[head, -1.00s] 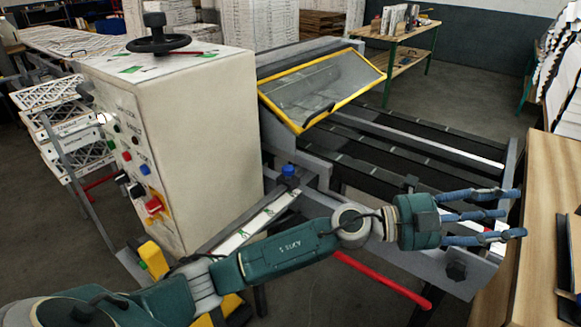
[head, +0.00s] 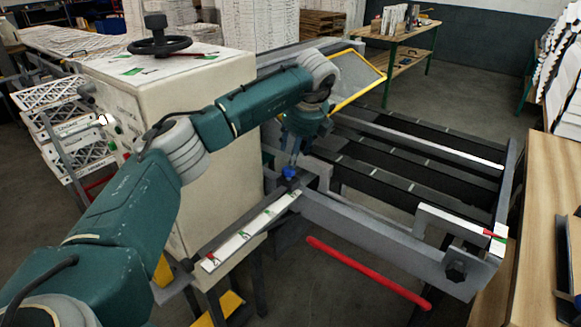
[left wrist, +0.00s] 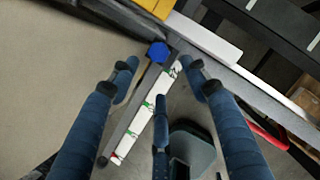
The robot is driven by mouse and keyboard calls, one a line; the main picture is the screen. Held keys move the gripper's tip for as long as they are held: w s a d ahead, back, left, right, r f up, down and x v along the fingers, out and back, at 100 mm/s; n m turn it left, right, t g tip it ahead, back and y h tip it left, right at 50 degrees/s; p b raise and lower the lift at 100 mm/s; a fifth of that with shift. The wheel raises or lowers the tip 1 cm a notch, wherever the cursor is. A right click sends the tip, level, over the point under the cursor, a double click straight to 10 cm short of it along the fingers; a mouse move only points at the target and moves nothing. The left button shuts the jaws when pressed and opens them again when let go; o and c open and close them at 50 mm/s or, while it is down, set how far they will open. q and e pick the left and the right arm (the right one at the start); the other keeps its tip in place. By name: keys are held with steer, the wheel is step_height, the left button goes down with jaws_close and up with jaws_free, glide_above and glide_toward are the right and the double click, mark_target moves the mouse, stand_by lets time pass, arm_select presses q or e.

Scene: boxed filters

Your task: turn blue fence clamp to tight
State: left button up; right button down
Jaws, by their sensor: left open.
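The blue fence clamp (head: 289,174) is a small blue knob at the upper end of a white scale strip (head: 238,244) with green and red marks. In the left wrist view the clamp (left wrist: 158,52) shows as a blue hexagonal head. My left gripper (head: 293,157) points down right above the clamp. In the left wrist view its blue fingers (left wrist: 164,66) are spread open, with the clamp between and slightly beyond two fingertips and the third finger nearer the camera. I cannot tell whether any finger touches it. My right gripper is not in view.
A cream machine cabinet (head: 225,180) with a black handwheel (head: 158,42) stands left of the clamp. A yellow-framed clear guard (head: 358,82) is behind my wrist. Grey rails (head: 385,235) run to the right, with a red bar (head: 365,272) below. A wooden table edge lies at right.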

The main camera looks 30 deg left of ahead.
mark_target(289, 171)
arm_select(q)
steer(key=p+x, duration=0.2)
steer(key=x, duration=0.5)
steer(key=shift+f, duration=0.2)
steer(key=shift+w+a+f, duration=0.15)
steer(key=shift+a+f, duration=0.05)
steer(key=shift+f, duration=0.4)
steer(key=c, duration=1.1)
